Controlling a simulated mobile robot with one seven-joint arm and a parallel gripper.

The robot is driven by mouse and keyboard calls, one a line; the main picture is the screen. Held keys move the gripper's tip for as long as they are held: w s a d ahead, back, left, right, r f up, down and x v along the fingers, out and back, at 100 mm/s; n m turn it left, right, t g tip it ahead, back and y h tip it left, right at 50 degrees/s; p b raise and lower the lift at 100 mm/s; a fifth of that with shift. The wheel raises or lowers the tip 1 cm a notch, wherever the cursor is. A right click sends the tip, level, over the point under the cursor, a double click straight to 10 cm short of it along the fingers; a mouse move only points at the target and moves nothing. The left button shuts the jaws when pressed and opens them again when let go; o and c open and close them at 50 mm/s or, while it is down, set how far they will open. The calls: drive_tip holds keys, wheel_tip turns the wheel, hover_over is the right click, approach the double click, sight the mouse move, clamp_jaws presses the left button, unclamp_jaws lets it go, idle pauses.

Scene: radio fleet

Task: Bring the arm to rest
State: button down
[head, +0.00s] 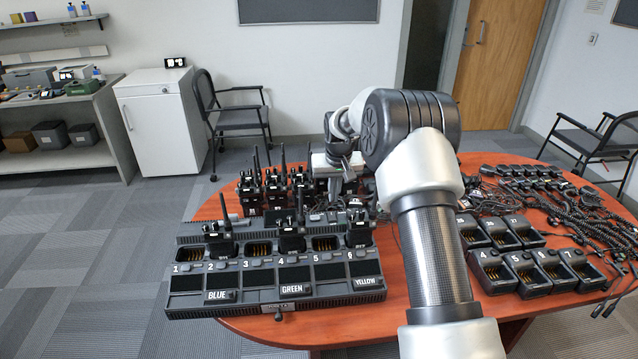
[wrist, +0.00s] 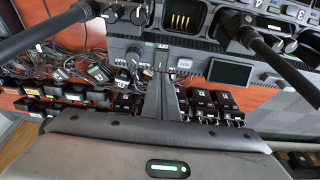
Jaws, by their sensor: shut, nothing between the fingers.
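My arm reaches out over the orange-brown table (head: 250,330) in the head view. My gripper (head: 328,172) is low over the table, behind the front charger and beside standing black radios (head: 275,187); its fingertips are hidden there. In the wrist view my gripper (wrist: 163,92) has its fingers together, with nothing between them, pointing at the back edge of a charger (wrist: 190,58). Radio antennas slant across both upper sides of that view. I cannot tell whether the fingers touch the charger.
The six-slot charger (head: 275,305) has black radios in some slots and labels BLUE, GREEN and YELLOW. Single chargers (head: 522,272) and coiled-cord microphones (head: 570,205) crowd the right. A chair (head: 235,115) and white cabinet (head: 160,125) stand behind. Floor at left is clear.

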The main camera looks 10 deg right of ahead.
drive_tip(key=s+r+t+p, duration=0.1)
drive_tip(key=s+r+p, duration=0.1)
drive_tip(key=s+r, duration=0.85)
drive_tip(key=s+r+p, duration=0.2)
drive_tip(key=s+r, duration=0.5)
drive_tip(key=r, duration=0.7)
drive_tip(key=s+r+p, duration=0.1)
drive_tip(key=s+r, duration=0.1)
drive_tip(key=s, duration=1.1)
drive_tip(key=s+r+t+p, duration=0.1)
drive_tip(key=s+r+p, duration=0.1)
drive_tip(key=s, duration=1.2)
drive_tip(key=shift+r+p, duration=0.25)
drive_tip(key=shift+p, duration=0.05)
